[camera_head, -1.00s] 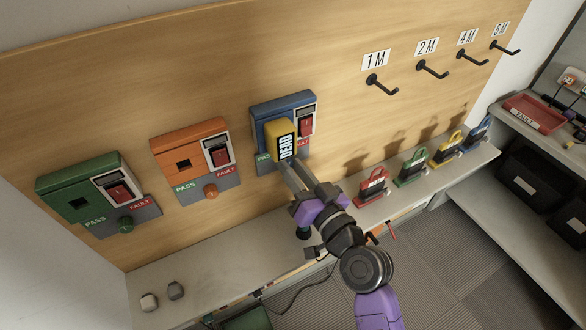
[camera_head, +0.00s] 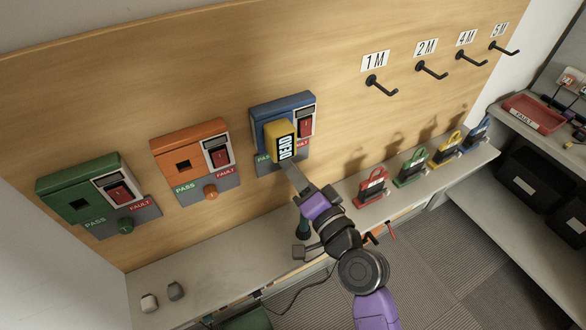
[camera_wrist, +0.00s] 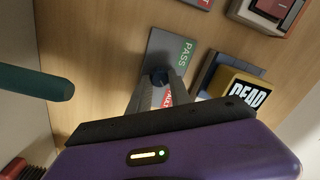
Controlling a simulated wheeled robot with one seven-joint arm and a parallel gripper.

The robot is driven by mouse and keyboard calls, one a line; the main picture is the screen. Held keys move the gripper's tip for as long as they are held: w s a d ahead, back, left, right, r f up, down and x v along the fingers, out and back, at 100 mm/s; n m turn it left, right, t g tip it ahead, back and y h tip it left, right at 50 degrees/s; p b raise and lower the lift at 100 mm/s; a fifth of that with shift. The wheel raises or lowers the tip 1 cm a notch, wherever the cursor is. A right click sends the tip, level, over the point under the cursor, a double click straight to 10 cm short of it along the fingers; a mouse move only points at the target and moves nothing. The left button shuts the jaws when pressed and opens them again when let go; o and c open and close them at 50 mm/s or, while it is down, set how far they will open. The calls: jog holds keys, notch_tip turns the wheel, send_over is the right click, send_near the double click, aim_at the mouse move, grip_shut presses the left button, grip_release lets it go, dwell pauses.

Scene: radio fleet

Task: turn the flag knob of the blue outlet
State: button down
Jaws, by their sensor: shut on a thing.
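The blue outlet (camera_head: 270,108) is on the wooden board, right of the orange one. A yellow block marked DEAD (camera_head: 274,142) sits on its front, beside a red switch (camera_head: 305,126). It also shows in the wrist view (camera_wrist: 232,80). My gripper (camera_head: 287,168) is just below the block. In the wrist view its fingers (camera_wrist: 160,86) are shut on the dark blue flag knob (camera_wrist: 160,77), on the grey plate between PASS and FAULT. The knob is hidden in the head view. I cannot tell which way its flag points.
Orange (camera_head: 186,138) and green (camera_head: 75,176) outlets are to the left. Colored tagged blocks, the red one nearest (camera_head: 373,188), stand on the ledge to the right. A dark green rod (camera_wrist: 42,83) is close at left in the wrist view.

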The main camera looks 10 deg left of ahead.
dwell(0.4)
jog(key=c, duration=1.2)
grip_release()
jog(key=b+v, duration=0.1)
jog(key=v, duration=0.7)
jog(key=shift+b, duration=0.4)
jog(key=shift+w, duration=0.1)
